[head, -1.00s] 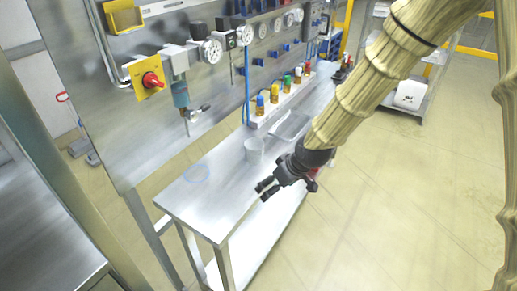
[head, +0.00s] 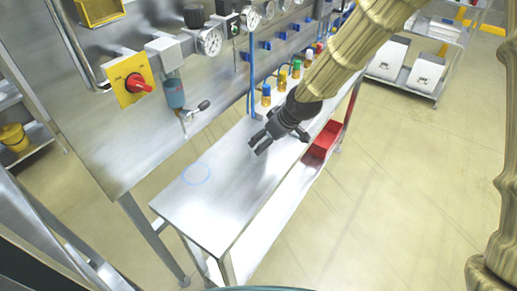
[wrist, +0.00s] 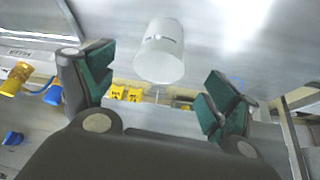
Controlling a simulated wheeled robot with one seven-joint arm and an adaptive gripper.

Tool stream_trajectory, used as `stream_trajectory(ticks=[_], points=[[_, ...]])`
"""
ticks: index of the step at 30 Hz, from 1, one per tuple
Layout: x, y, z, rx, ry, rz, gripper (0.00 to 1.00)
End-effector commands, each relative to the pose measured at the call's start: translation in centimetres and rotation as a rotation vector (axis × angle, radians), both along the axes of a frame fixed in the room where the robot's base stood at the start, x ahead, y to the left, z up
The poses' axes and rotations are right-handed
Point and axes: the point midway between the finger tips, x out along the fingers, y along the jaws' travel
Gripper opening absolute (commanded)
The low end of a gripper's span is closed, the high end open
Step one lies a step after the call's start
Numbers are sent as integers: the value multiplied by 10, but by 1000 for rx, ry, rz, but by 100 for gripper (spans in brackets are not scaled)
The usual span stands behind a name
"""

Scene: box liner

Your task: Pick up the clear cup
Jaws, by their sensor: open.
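The clear cup (wrist: 160,52) is a whitish, see-through tumbler in the wrist view, at the upper middle between and beyond my fingers. It stands apart from both fingers. My gripper (wrist: 160,88) is open and empty, its green-padded fingers spread wide to either side. In the head view my gripper (head: 262,143) is over the steel bench (head: 225,215), pointing down and left. The cup cannot be made out there; my gripper and arm cover that part of the bench.
A thin blue circle (head: 196,174) marks the bench left of my gripper. Colour-capped bottles (head: 281,78) stand along the back, below a panel with gauges and a red knob (head: 137,83). A red bin (head: 323,140) sits by the bench's right side. The bench's near end is clear.

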Motion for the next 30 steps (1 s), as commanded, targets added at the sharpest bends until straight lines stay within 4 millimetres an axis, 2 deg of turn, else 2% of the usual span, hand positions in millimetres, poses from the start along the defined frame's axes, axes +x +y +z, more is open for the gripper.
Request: stream_trajectory(ticks=[6,14,24,30], points=[[6,5,-15,1,-1,-2,87],[9,10,-23,0,1,0,87],[18,22,-52,1,1,2,87],[22,26,-63,1,-1,2,87]])
